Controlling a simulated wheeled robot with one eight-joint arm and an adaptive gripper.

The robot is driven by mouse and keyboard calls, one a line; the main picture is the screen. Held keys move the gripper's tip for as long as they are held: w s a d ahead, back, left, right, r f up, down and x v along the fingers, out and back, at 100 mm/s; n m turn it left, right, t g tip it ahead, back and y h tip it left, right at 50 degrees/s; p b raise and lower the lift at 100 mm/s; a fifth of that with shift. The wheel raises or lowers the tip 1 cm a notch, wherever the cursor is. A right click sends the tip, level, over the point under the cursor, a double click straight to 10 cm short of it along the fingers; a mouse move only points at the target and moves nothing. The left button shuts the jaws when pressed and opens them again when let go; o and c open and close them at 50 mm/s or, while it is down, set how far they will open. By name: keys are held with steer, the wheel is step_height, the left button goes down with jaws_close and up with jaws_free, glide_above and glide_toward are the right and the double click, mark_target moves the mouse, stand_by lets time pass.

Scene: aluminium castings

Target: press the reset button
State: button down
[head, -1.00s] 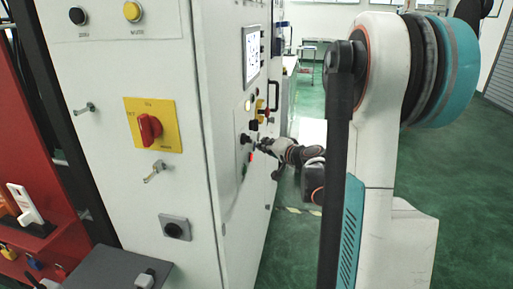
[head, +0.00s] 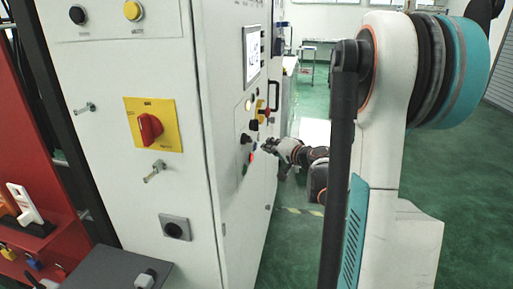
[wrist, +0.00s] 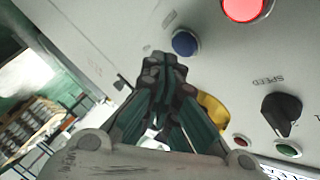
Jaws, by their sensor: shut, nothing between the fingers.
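A lit red button (wrist: 244,8), a black SPEED knob (wrist: 282,113), a green button (wrist: 288,149) and a yellow part (wrist: 213,113) are nearby. The white cabinet (head: 228,215) has a screen (head: 252,54) above the controls. Green floor is open to the right.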

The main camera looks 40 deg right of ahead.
steer(key=s+d, duration=0.3)
steer(key=shift+s+d, duration=0.1)
steer(key=shift+s, duration=0.25)
steer(key=shift+w+r, duration=0.1)
stand_by(0.8)
